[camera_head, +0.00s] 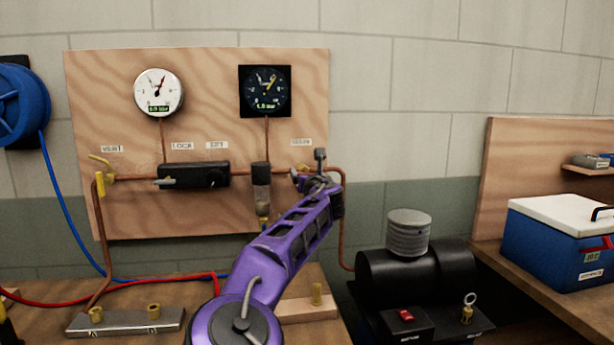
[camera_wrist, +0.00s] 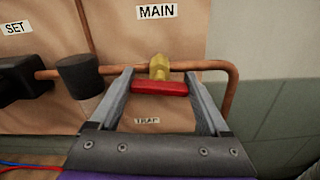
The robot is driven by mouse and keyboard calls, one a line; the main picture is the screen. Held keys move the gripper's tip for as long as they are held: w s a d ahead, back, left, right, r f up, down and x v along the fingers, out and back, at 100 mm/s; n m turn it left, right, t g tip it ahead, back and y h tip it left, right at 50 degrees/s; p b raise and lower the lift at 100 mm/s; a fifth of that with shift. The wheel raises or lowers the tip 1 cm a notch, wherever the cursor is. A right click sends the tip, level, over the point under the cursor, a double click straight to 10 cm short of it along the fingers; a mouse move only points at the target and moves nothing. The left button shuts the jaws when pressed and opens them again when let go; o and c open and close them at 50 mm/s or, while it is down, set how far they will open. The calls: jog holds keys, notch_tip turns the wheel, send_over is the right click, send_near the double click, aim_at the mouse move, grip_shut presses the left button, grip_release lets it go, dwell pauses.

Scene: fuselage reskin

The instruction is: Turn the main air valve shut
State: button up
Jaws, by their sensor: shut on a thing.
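The main air valve shows in the wrist view as a brass body (camera_wrist: 159,67) on a copper pipe, below the MAIN label (camera_wrist: 157,11). Its red handle (camera_wrist: 160,87) lies level, roughly parallel to the pipe. My gripper (camera_wrist: 160,88) has one finger at each end of the red handle and is shut on it. In the head view my gripper (camera_head: 318,180) is at the right side of the wooden panel (camera_head: 210,75), under a small label. It hides the valve and its handle there.
The black regulator (camera_head: 205,174) and the filter bowl (camera_head: 262,185) are left of my gripper. Two gauges (camera_head: 158,92) (camera_head: 265,91) hang above. A black compressor (camera_head: 410,275) stands at lower right. A blue cooler (camera_head: 560,235) is on the right bench.

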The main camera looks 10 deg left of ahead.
jog(key=m+b, duration=0.1)
jog(key=m, duration=0.3)
jog(key=shift+r, duration=0.1)
jog(key=m, duration=0.4)
jog(key=shift+d+b, duration=0.15)
jog(key=shift+b, duration=0.2)
jog(key=m, duration=0.4)
jog(key=shift+m, duration=1.9)
jog(key=shift+f+m, duration=0.2)
jog(key=shift+m, duration=0.1)
jog(key=o, duration=1.2)
jog(key=shift+s, duration=0.1)
jog(key=shift+v, duration=8.65)
